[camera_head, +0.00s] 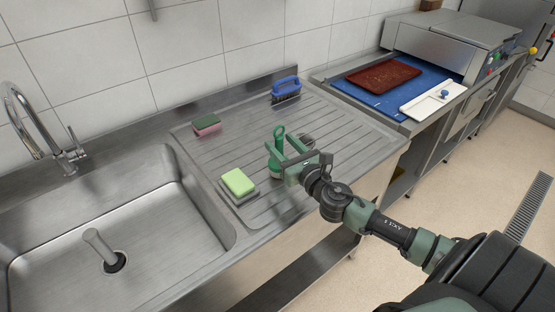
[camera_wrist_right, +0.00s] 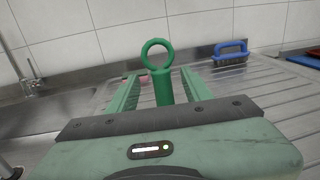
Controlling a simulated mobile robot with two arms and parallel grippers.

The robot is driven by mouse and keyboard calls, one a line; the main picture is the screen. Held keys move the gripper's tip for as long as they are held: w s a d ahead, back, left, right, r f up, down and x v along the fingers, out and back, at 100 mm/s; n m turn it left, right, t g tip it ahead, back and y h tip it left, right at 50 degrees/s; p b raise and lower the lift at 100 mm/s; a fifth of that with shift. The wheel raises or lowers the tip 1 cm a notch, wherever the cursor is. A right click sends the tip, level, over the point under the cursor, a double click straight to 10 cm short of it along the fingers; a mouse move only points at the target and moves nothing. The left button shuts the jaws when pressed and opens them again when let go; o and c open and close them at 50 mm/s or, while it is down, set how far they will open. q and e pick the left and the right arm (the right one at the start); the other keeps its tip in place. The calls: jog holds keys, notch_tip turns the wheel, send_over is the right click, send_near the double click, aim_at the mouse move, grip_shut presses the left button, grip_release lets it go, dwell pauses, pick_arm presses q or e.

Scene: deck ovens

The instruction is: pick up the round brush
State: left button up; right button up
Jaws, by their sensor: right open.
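The round brush (camera_head: 279,133) is green, with a ring at the top of an upright handle, and stands on the ribbed drainboard. My right gripper (camera_head: 282,150) is open, low over the drainboard, with its fingers around the handle. In the right wrist view the handle (camera_wrist_right: 163,90) rises between the two green fingers, with a gap visible on each side, and its ring stands above them. The lower part of the brush is hidden by the gripper. My left gripper is not in view.
A blue-handled brush (camera_head: 286,86) lies at the back of the drainboard (camera_head: 345,130). A pink and green sponge (camera_head: 206,125) and a yellow-green sponge (camera_head: 238,182) lie to the left. The sink basin (camera_head: 60,240) is further left. A blue mat (camera_head: 370,98) bears a brown tray (camera_head: 385,76).

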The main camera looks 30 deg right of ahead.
jog(key=shift+w+r, duration=0.1)
jog(key=shift+w, duration=0.25)
jog(key=w, duration=0.2)
jog(key=w+p, duration=0.1)
jog(key=w, duration=0.1)
jog(key=shift+d+f, duration=0.25)
jog(key=shift+f, duration=0.05)
jog(key=shift+w, duration=0.25)
jog(key=c, duration=1)
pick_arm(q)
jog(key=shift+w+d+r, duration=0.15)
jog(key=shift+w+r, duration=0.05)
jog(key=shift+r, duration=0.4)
pick_arm(e)
grip_shut()
